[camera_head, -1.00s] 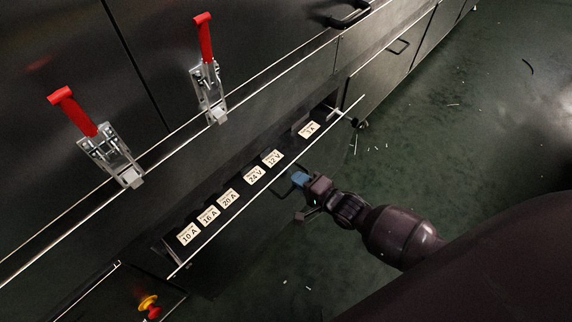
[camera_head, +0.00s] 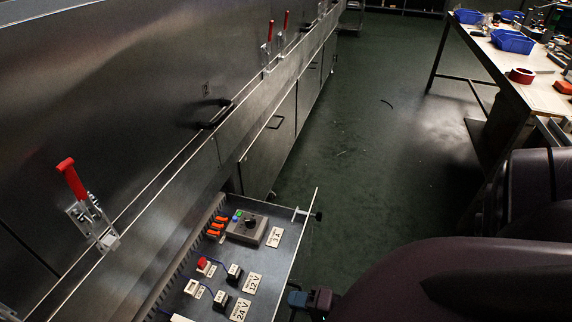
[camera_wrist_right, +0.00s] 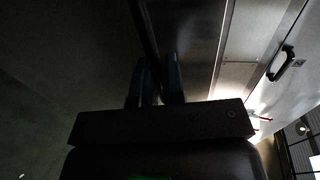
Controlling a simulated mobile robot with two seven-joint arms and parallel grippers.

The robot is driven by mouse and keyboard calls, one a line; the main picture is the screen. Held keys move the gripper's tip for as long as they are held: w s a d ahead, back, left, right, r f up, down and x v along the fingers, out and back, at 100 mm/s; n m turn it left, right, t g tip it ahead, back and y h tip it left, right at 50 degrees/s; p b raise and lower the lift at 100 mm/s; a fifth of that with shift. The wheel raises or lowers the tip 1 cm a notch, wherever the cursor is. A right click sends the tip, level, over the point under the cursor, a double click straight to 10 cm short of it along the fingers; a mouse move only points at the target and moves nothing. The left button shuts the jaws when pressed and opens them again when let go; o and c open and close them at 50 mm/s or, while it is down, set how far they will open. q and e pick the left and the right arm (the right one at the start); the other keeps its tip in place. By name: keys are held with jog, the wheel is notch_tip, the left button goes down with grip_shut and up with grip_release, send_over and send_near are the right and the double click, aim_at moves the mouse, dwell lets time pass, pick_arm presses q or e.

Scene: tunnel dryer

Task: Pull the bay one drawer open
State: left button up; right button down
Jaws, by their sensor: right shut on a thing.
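The drawer (camera_head: 286,236) stands pulled out from the metal cabinet front in the head view, with much of its inside showing. Inside are labels such as 3 A (camera_head: 275,237), 12 V (camera_head: 252,284) and 24 V (camera_head: 240,309). My right gripper (camera_head: 309,299) is at the drawer's front edge, low in the head view. In the right wrist view its two fingers (camera_wrist_right: 158,82) are shut on a thin dark bar, which looks like the drawer's front or handle. The near end of the drawer is cut off by the frame. My left gripper is not in view.
A grey box with a knob (camera_head: 247,228) and orange parts (camera_head: 217,226) lie in the drawer. A red-handled clamp (camera_head: 88,207) and a black handle (camera_head: 215,113) are on the cabinet. A workbench (camera_head: 527,85) stands at right.

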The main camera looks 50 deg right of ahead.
jog(key=shift+s+d, duration=0.1)
jog(key=shift+s, duration=0.3)
jog(key=c, duration=1.3)
grip_release()
jog(key=shift+o, duration=0.2)
